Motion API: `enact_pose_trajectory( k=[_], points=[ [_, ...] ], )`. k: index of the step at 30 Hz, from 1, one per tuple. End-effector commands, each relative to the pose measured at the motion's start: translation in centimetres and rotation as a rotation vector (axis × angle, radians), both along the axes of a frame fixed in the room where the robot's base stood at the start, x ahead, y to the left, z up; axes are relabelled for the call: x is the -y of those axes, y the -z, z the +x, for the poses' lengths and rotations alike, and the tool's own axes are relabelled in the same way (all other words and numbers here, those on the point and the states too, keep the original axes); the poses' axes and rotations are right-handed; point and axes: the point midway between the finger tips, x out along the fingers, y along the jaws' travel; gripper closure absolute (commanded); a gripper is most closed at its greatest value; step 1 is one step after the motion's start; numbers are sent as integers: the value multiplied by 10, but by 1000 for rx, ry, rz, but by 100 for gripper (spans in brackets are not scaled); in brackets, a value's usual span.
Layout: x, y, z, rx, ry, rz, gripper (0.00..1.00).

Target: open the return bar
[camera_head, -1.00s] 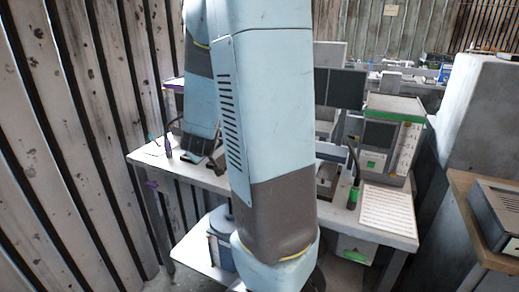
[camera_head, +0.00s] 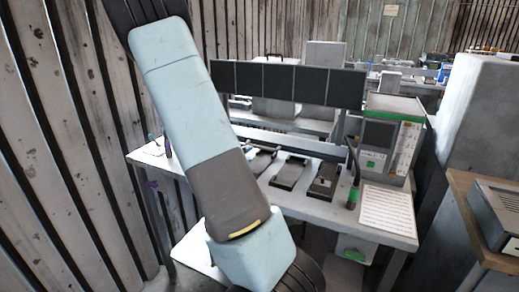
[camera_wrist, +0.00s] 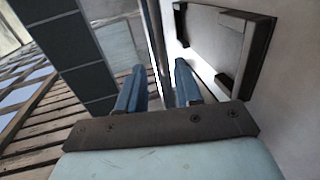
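A long pale bar (camera_head: 300,143) runs across the back of the white workbench in the head view; I take it to be the return bar, but no label confirms this. In the wrist view my gripper (camera_wrist: 159,70) has its two blue fingers apart. A narrow pale bar or edge (camera_wrist: 154,30) shows beyond and between the fingertips. I cannot tell whether the fingers touch it, and nothing is clearly gripped. In the head view my arm crosses the left of the bench and hides part of it; my gripper is not visible there.
Dark panels (camera_head: 290,83) stand behind the bench and show at left in the wrist view (camera_wrist: 75,55). Dark fixtures (camera_head: 325,181) lie on the bench top. A green-topped instrument (camera_head: 388,140), a paper sheet (camera_head: 388,208) and a slatted wall (camera_head: 70,130) flank it.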

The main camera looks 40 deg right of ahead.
Motion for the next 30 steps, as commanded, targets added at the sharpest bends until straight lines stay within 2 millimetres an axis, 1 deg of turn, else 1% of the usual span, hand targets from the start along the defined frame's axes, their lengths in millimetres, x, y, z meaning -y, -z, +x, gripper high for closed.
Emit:
enact_pose_trajectory(
  k=[1,18,24,30],
  points=[
    [8,2,2,-2,4,-1,65],
    [86,20,34,-1,2,2,65],
    [102,23,41,0,1,1,65],
    [106,24,43,0,0,2,65]
  ],
)
